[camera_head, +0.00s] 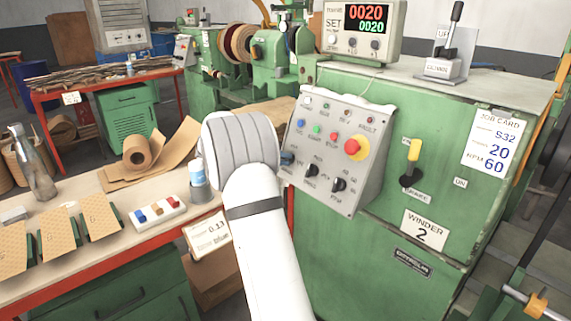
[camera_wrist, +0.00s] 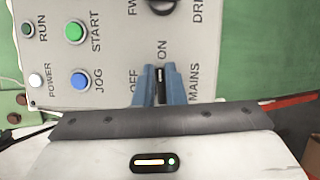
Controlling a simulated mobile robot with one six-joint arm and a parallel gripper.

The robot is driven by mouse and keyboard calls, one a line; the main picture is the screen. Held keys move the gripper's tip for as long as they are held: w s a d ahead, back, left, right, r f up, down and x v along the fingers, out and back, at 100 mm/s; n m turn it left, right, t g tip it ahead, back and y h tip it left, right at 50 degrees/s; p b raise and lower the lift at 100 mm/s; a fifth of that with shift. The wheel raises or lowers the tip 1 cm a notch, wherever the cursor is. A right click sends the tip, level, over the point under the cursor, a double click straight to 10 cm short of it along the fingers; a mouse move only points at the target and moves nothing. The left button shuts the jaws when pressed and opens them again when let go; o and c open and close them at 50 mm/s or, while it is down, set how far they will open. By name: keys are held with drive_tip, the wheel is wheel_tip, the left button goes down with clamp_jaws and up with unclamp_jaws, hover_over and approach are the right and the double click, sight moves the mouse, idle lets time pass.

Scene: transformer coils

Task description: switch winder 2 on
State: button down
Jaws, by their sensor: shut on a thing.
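The control panel (camera_head: 330,150) of winder 2 is on the front of the green machine, above the "WINDER 2" label (camera_head: 425,229). My gripper (camera_wrist: 160,80) has its blue fingers shut on the black mains switch knob (camera_wrist: 160,73) at the panel's lower left. In the wrist view the knob lines up towards the ON mark (camera_wrist: 162,50); the OFF mark (camera_wrist: 134,85) is to its left. The fingers cover part of the knob. The white power lamp (camera_wrist: 36,80) looks bright.
Close to the switch are the blue jog button (camera_wrist: 81,81) and green start button (camera_wrist: 75,31). The red emergency stop (camera_head: 353,146) and a yellow-handled lever (camera_head: 413,155) are farther right.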

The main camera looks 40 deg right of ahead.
drive_tip(key=shift+w+a+m+b, duration=0.1)
drive_tip(key=shift+m+b, duration=0.25)
drive_tip(key=shift+m, duration=0.25)
drive_tip(key=c, duration=1.8)
unclamp_jaws()
drive_tip(key=shift+w+a, duration=0.1)
drive_tip(key=o, duration=0.3)
drive_tip(key=v, duration=0.7)
drive_tip(key=shift+a+r+p, duration=0.2)
drive_tip(key=shift+a+p, duration=0.05)
drive_tip(key=shift+p, duration=0.1)
